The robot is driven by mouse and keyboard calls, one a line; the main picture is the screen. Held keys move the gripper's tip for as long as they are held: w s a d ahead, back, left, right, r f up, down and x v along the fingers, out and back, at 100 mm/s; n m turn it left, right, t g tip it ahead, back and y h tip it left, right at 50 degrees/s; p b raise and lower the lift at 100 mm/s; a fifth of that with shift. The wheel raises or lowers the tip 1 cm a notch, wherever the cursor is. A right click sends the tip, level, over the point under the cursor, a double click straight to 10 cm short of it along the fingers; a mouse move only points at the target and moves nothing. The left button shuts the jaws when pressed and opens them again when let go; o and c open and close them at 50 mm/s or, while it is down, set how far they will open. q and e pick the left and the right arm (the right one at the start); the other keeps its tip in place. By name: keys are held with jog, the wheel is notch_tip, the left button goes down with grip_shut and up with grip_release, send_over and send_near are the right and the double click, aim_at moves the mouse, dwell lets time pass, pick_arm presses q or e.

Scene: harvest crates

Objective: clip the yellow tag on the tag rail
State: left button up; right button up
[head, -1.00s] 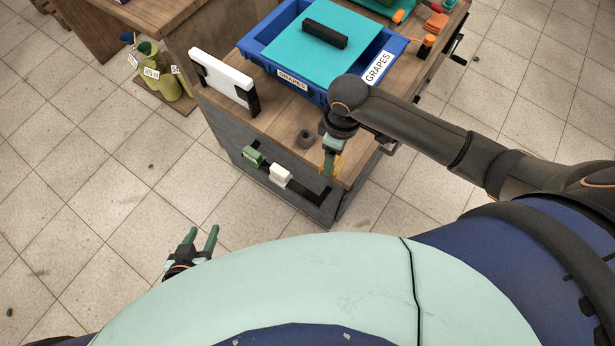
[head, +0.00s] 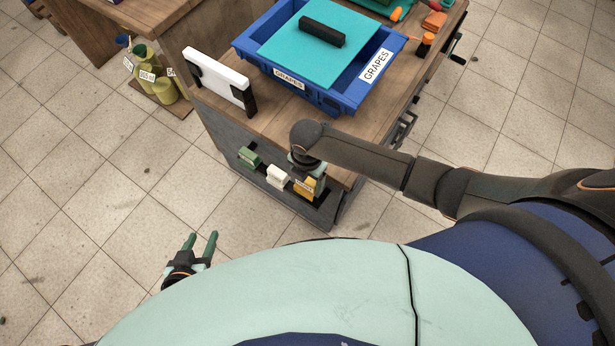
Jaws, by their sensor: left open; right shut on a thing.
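The tag rail (head: 264,179) is a dark strip on the grey front side of the wooden bench. A green tag (head: 249,157) and a white tag (head: 277,176) sit on it. The yellow tag (head: 304,188) is at the rail's right part, beside the white tag. My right gripper (head: 312,183) is shut on the yellow tag from above, and its wrist hides part of it. I cannot tell whether the tag touches the rail. My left gripper (head: 201,246) is open and empty, low over the floor at the left.
A blue crate (head: 330,103) labelled GRAPES with a teal lid (head: 290,48) stands on the bench (head: 262,122). A white panel with black ends (head: 220,78) stands at the bench's left edge. Yellow-green containers (head: 157,84) stand on the left. The floor before the bench is clear.

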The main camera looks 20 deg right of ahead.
aim_at(307, 187)
pick_arm(q)
jog(key=shift+r, duration=0.1)
pick_arm(e)
jog(key=shift+r+p, duration=0.1)
jog(key=shift+p, duration=0.3)
notch_tip(307, 187, down, 4)
jog(key=b, duration=0.2)
jog(key=shift+r+b, duration=0.25)
jog(key=shift+b, duration=0.05)
jog(key=shift+f+b, duration=0.5)
jog(key=shift+f, duration=0.5)
pick_arm(q)
jog(key=shift+w+d+f, duration=0.25)
jog(key=shift+d+f, duration=0.1)
jog(key=shift+f, duration=0.2)
jog(key=shift+w+d+f, duration=0.2)
jog(key=shift+d+f, duration=0.15)
jog(key=shift+f, duration=0.2)
jog(key=shift+a, duration=0.1)
